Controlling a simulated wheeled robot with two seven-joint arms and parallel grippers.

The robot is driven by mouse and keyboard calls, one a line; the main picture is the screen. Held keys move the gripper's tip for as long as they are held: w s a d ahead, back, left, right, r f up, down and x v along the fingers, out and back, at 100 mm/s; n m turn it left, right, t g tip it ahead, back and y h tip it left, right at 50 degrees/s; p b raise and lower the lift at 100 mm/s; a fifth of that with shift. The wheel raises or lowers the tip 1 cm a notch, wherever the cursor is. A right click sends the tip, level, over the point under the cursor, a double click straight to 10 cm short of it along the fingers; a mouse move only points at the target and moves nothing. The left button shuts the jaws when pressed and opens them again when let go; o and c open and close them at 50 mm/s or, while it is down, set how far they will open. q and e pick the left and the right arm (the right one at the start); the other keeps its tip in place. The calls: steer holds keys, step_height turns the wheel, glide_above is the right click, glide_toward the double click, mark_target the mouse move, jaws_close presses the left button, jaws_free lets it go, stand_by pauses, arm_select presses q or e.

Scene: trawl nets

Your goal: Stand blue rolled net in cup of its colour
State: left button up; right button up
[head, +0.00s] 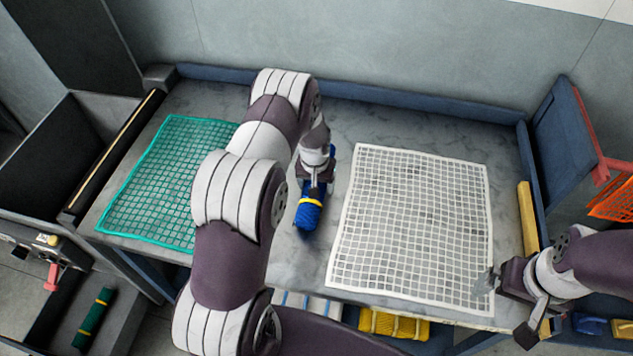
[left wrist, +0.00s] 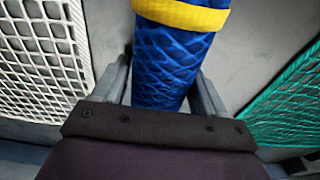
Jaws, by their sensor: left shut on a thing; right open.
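The blue rolled net (head: 308,217) has a yellow band and shows near the middle of the table in the head view. My left gripper (head: 318,187) is shut on it from above. In the left wrist view the blue roll (left wrist: 172,62) runs between the two fingers, with its yellow band beyond them. I cannot tell whether the roll touches the table top. My right gripper (head: 506,306) is open and empty at the table's front right corner. I cannot make out a blue cup for certain; my left arm hides part of the table.
A green net (head: 150,190) lies flat on the left of the table (head: 285,250), a white net (head: 415,225) on the right. A green roll (head: 93,320) lies in a low bin at lower left. Yellow netting (head: 393,324) and a small blue item (head: 590,323) show below the table.

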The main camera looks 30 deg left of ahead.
arm_select(q)
steer(key=shift+f, duration=0.1)
steer(key=o, duration=1.6)
